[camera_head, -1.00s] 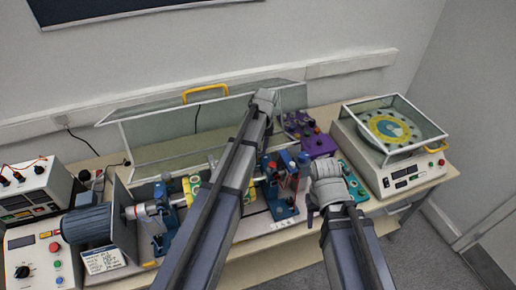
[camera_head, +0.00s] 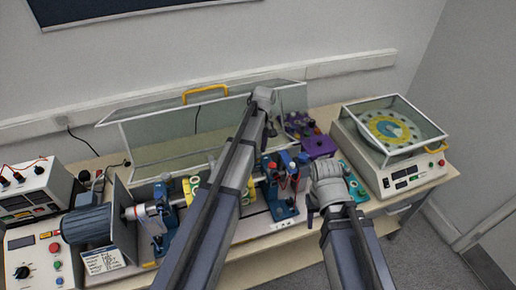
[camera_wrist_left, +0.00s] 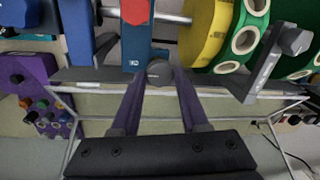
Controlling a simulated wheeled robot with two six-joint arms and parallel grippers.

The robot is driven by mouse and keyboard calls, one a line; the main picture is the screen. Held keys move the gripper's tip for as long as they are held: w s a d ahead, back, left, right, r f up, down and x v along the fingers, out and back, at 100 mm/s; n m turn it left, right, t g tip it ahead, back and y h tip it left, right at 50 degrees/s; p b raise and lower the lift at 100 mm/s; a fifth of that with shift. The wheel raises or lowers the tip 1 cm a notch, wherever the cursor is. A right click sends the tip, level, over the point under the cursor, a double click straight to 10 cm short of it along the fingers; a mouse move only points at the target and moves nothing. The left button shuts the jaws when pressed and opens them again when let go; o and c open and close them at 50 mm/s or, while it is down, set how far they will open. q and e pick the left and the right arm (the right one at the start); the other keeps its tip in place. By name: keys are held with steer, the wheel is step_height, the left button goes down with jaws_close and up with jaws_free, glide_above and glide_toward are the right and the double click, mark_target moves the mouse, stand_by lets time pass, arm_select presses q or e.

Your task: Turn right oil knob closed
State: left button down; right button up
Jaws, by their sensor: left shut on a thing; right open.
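A round grey knob (camera_wrist_left: 158,72) sits at the foot of a blue bearing block (camera_wrist_left: 136,45) with a red hexagonal part, in the left wrist view. My left gripper (camera_wrist_left: 159,80) has its two purple-sided fingers on either side of this knob, shut on it. In the head view my left gripper (camera_head: 270,130) is behind the blue bearing block (camera_head: 284,185), and its fingertips and the knob are hard to make out. My right gripper (camera_head: 313,212) is open and empty at the front right of the rig.
A yellow disc (camera_wrist_left: 207,35) and green rolls stand beside the block. A clear guard with a yellow handle (camera_head: 205,93) stands open behind the rig. A purple control box (camera_head: 319,146) is at the right, near a covered turntable instrument (camera_head: 400,181). A motor (camera_head: 86,224) is at the left.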

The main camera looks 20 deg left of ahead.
mark_target(260, 151)
arm_select(q)
steer(key=shift+s, duration=0.1)
stand_by(0.3)
steer(key=shift+c, duration=2.1)
jaws_free()
steer(key=shift+r, duration=0.1)
steer(key=r+p, duration=0.7)
steer(key=p, duration=0.1)
steer(key=shift+w+d+r, duration=0.3)
steer(key=shift+w+d, duration=0.05)
steer(key=shift+w, duration=0.05)
